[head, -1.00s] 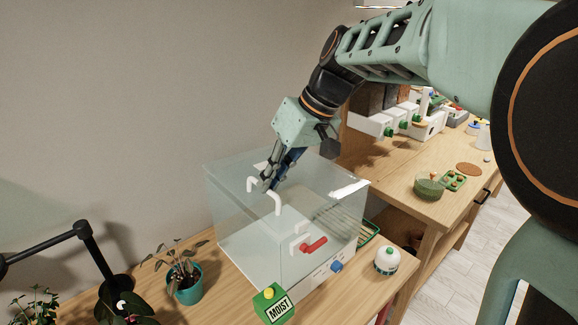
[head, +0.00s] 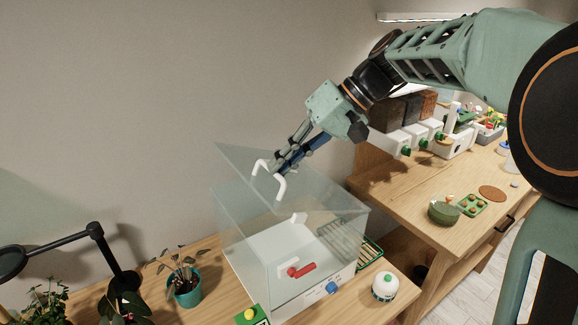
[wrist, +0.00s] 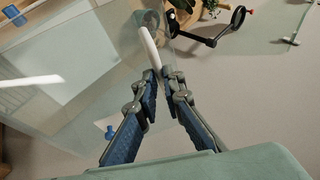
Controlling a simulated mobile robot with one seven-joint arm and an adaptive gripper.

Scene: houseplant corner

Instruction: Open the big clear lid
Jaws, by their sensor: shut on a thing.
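My gripper (head: 277,168) is shut on this handle, reaching in from the upper right. In the wrist view my gripper (wrist: 160,78) has its blue-padded fingers closed around the white handle (wrist: 150,48). Inside the case, a red lever on a white block (head: 300,270) shows on the floor.
A blue knob (head: 332,287) is on the case's front. A lamp (head: 95,235) stands far left. A second bench (head: 430,215) holds several items.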

